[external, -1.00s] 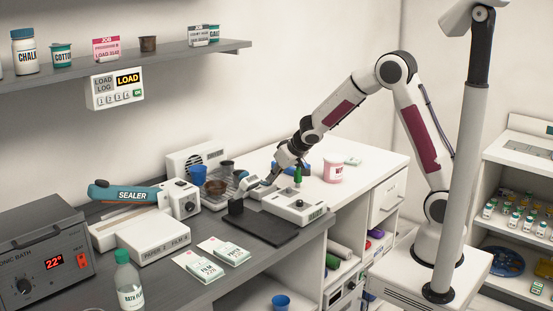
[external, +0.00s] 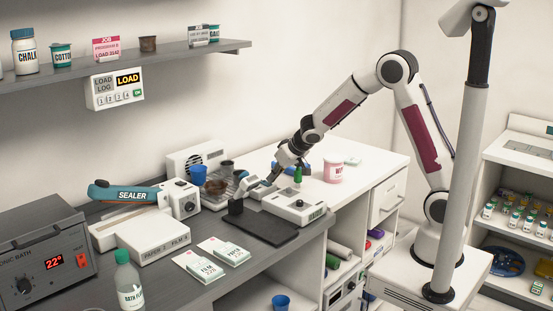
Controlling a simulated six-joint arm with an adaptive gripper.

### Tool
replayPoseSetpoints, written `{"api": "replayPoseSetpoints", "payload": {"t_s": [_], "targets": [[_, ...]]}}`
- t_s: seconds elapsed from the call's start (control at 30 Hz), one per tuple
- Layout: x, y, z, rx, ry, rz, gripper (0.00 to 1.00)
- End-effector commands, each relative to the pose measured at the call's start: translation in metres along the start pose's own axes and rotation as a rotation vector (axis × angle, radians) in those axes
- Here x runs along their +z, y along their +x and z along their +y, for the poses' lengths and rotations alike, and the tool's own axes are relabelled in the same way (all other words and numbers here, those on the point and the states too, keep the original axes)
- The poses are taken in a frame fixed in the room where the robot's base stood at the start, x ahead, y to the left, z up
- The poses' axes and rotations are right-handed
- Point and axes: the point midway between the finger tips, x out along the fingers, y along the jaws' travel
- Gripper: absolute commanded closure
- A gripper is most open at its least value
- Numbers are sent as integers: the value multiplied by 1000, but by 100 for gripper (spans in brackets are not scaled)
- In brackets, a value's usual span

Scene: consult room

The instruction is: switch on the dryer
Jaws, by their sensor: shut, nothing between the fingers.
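My gripper (external: 267,184) is shut and empty, pointing down and left, to the right of the vented unit. Its tips are close above or beside a small pale part (external: 250,186) behind a white control box (external: 298,205); I cannot tell whether they touch. The dryer's switch is not discernible.
A dark mat (external: 262,230) lies in front. A sealer (external: 130,193) stands left, and a pink-white tub (external: 334,169) right. A shelf (external: 120,64) runs above.

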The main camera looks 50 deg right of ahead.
Motion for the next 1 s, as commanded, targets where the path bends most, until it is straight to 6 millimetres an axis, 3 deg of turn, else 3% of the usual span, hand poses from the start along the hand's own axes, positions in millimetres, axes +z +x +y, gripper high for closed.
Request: {"api": "replayPoseSetpoints", "payload": {"t_s": [1.0], "targets": [[-9, -13, 0, 0, 1, 1, 100]]}}
